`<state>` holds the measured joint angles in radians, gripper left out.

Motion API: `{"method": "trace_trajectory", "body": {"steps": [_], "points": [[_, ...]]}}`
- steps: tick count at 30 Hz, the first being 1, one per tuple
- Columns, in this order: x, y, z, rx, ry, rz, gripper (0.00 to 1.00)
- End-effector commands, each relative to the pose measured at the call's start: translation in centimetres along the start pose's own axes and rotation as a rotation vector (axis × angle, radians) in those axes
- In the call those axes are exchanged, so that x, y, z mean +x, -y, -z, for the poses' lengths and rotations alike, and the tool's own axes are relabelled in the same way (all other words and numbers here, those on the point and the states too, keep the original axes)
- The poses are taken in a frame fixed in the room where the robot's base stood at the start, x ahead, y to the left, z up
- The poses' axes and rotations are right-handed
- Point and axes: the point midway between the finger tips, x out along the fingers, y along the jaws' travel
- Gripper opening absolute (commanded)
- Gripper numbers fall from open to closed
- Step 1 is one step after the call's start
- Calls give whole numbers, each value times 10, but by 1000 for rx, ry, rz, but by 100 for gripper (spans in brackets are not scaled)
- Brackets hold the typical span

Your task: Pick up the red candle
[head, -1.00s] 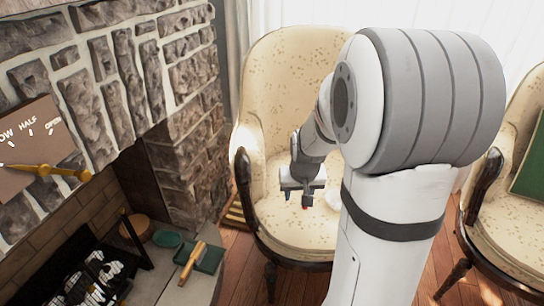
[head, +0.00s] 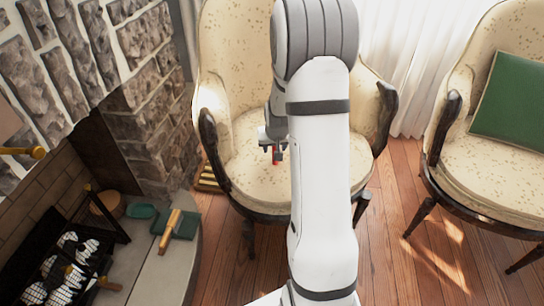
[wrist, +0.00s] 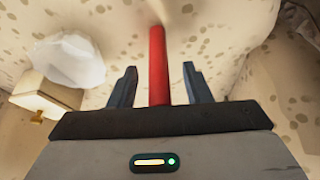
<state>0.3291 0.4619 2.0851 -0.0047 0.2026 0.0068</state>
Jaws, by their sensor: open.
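The red candle (wrist: 158,65) is a thin red stick in the wrist view. It lies between the two dark fingers of my gripper (wrist: 159,85), with a visible gap on each side. The fingers are open and do not touch it in this view. Its lower end is hidden behind the gripper body. In the head view my gripper (head: 272,152) hangs over the seat of the cream armchair, and a small bit of red candle (head: 276,156) shows at its fingers.
The cream armchair (head: 245,165) has dark wooden arms on both sides of my arm. A white lumpy object (wrist: 70,60) and a pale block (wrist: 45,95) sit left of the candle. A stone fireplace (head: 150,120) stands left; a second armchair with a green cushion (head: 508,100) stands right.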

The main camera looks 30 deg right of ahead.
Motion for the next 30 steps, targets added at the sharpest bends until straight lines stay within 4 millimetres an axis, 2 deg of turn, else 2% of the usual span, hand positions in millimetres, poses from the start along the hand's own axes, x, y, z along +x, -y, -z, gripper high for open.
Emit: {"method": "trace_trajectory", "body": {"steps": [1, 8, 24, 30], "points": [[6, 0, 0, 0, 0, 0, 44], [5, 0, 1, 0, -1, 0, 44], [5, 0, 0, -1, -1, 0, 0], [5, 1, 0, -1, -1, 1, 0]]}}
